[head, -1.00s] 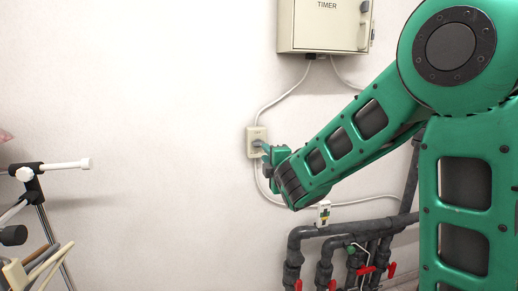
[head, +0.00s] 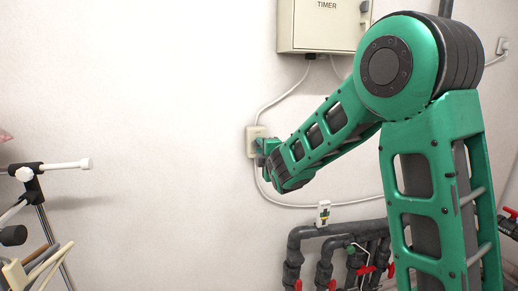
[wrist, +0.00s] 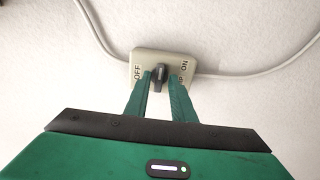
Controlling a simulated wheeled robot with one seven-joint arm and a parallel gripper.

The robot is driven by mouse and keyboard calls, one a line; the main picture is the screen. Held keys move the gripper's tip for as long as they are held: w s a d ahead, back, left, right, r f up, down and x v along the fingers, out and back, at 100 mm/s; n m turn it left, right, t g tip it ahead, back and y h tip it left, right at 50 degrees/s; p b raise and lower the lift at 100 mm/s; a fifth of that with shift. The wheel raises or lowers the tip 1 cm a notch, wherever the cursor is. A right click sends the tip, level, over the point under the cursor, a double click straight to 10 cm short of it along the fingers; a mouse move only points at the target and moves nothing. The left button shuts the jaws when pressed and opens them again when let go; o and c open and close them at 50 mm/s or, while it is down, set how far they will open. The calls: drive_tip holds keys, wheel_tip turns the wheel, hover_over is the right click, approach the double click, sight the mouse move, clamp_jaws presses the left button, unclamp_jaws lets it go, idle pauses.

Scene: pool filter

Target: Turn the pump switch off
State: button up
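The pump switch is a cream wall box (head: 252,134) below the timer cabinet; my gripper partly hides it in the head view. In the wrist view the switch plate (wrist: 146,58) has OFF at its left and ON at its right. Its dark knob (wrist: 160,75) stands upright in that picture, between the two labels. My gripper (wrist: 161,80) has its green fingers on either side of the knob, with narrow gaps showing, so it looks open. Whether the fingertips touch the knob or plate is hard to tell.
The timer cabinet (head: 325,25) hangs above right, with cables (head: 272,105) running along the wall to the switch. Dark pipes with red valve handles (head: 365,270) are at the lower right. A stand with a white bar (head: 65,165) is at the left. The wall between is bare.

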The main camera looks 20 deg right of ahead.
drive_tip(key=shift+s, duration=0.1)
drive_tip(key=shift+s, duration=1.15)
drive_tip(key=m, duration=1.7)
drive_tip(key=shift+m, duration=0.4)
